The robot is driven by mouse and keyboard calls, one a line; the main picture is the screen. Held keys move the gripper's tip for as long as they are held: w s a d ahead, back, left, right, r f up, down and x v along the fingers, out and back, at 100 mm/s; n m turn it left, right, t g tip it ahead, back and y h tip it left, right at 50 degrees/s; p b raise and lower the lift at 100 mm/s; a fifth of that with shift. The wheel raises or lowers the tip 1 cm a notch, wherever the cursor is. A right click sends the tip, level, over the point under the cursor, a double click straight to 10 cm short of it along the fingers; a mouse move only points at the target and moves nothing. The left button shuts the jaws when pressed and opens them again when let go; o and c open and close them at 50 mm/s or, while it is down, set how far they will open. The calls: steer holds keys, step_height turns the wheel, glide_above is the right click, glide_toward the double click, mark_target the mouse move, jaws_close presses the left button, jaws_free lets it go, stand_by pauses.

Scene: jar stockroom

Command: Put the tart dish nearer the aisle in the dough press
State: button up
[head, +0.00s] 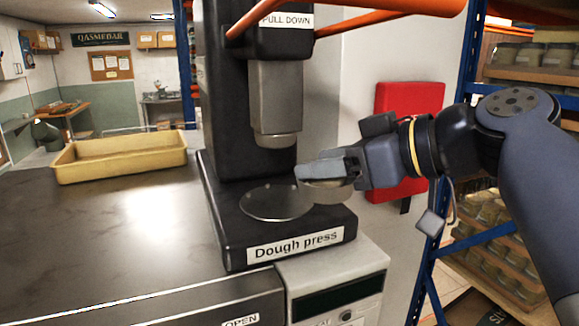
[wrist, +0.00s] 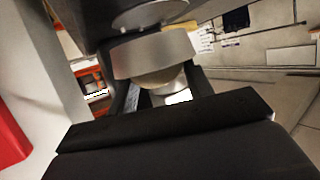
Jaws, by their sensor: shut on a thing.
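My gripper (head: 322,168) is shut on a shallow round metal tart dish (head: 330,191). The plate is bare. The press ram (head: 275,105) is raised above the plate. In the wrist view, the dish (wrist: 152,53) shows as a grey band between the fingers, with a tan surface beside it. The plate (wrist: 150,12) is at the top edge there.
A yellow tray (head: 120,160) stands on the dark counter (head: 110,235) at the left. The orange press handle (head: 345,20) reaches over the arm's side. A red panel (head: 408,100) is on the wall behind my gripper. Shelves of jars (head: 530,60) stand at the right.

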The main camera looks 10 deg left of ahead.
steer(key=w+a, duration=0.1)
steer(key=a, duration=0.1)
steer(key=w+a+p, duration=0.1)
steer(key=a, duration=0.2)
steer(key=w+a, duration=0.1)
steer(key=a, duration=0.1)
steer(key=shift+w+a+p, duration=0.2)
steer(key=shift+a+p, duration=0.1)
steer(key=shift+a, duration=0.1)
steer(key=shift+w+a+f, duration=0.1)
steer(key=shift+f, duration=1.65)
steer(key=shift+f, duration=0.1)
steer(key=o, duration=1.1)
steer(key=shift+d, duration=0.25)
steer(key=b+v, duration=0.1)
steer(key=v, duration=1)
steer(key=shift+s+d+r, duration=0.2)
steer(key=shift+s+r, duration=0.05)
steer(key=shift+s, duration=0.1)
